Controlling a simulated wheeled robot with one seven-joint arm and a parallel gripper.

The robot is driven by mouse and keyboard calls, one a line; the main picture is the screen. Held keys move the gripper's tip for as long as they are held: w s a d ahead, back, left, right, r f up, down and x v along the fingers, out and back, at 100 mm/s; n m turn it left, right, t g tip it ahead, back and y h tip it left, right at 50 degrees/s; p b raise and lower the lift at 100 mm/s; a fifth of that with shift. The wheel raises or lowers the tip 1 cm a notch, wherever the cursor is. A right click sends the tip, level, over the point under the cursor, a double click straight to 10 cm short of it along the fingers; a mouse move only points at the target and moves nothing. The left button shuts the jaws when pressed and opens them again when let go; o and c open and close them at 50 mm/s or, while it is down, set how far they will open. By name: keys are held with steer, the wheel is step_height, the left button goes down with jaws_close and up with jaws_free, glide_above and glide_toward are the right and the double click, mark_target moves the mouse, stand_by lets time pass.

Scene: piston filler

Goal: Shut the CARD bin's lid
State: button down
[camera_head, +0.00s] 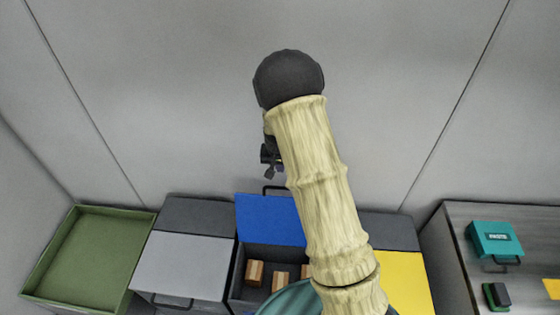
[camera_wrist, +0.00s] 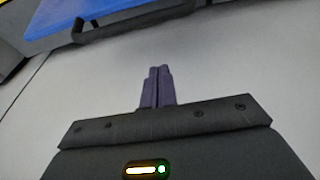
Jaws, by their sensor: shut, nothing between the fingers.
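A bin in the middle of the row has its blue lid (camera_head: 270,219) raised, with a dark handle at the lid's top edge. The open bin (camera_head: 238,286) holds several small brown-and-cream blocks (camera_head: 281,280). No CARD label is readable on it. My gripper (camera_head: 272,172) is shut and empty, above the blue lid's handle near the back wall. In the wrist view, the shut fingers (camera_wrist: 157,72) stand apart from the blue lid (camera_wrist: 100,12), whose edge and handle show at the top left. My arm hides the bin's right part.
A shut grey-lidded bin (camera_head: 185,264) stands to the left, and a shut yellow-lidded bin (camera_head: 406,280) to the right. A green tray (camera_head: 62,292) lies far left. A bench (camera_head: 455,250) at right carries a teal box (camera_head: 494,240) and a small dark-green item (camera_head: 497,296). The wall stands close behind.

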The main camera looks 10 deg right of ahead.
steer(key=s+f, duration=0.1)
steer(key=s+a+f+p, duration=0.1)
steer(key=s+f, duration=0.1)
stand_by(0.4)
steer(key=shift+s, duration=0.1)
